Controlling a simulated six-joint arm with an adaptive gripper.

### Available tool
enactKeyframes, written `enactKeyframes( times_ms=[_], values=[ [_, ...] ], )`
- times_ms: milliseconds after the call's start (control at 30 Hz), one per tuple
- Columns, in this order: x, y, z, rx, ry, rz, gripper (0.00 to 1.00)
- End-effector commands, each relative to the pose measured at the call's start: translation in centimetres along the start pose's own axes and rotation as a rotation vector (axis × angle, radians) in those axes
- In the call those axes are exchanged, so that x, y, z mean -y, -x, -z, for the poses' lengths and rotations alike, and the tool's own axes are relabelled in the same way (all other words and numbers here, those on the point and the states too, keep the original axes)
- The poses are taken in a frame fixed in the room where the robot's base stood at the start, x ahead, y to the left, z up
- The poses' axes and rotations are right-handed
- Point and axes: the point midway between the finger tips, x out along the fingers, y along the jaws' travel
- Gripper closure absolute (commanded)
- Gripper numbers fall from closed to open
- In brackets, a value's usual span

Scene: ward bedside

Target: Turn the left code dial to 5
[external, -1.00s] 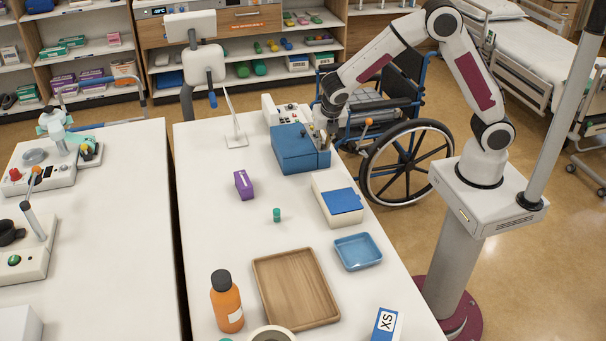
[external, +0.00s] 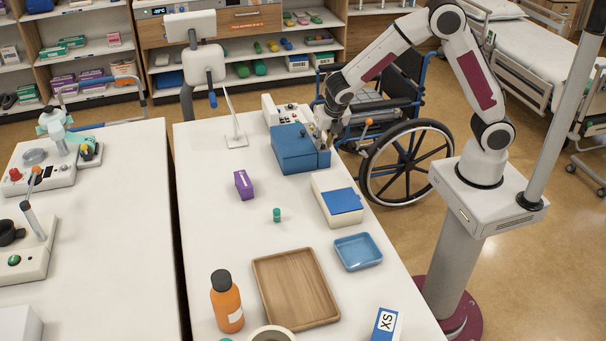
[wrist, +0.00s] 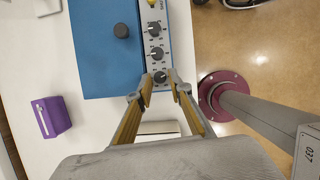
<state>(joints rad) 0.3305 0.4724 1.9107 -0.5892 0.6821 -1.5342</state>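The blue box (external: 295,152) stands at the far right part of the table. In the wrist view the blue box (wrist: 100,50) carries a pale strip with a column of three dark code dials: an upper one (wrist: 155,29), a middle one (wrist: 156,53) and a lower one (wrist: 160,76). I cannot tell which is the left dial, and the digits are too small to read. My gripper (wrist: 160,78) is open, its two fingertips on either side of the lower dial with small gaps. In the external view my gripper (external: 326,136) is at the box's right end, hiding the dials.
A dark round knob (wrist: 121,30) is on the box's top. A purple box (external: 244,185), a white case with a blue lid (external: 341,200), a blue tray (external: 358,251) and a wooden tray (external: 297,289) stand nearer. A wheelchair (external: 405,160) is beyond the table's right edge.

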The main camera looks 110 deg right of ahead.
Motion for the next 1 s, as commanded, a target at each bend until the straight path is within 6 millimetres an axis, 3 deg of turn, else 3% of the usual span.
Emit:
enactKeyframes(
  times_ms=[1000],
  values=[
    [0.58, -0.04, -0.18, 0.000, 0.448, -0.186, 0.79]
  ],
)
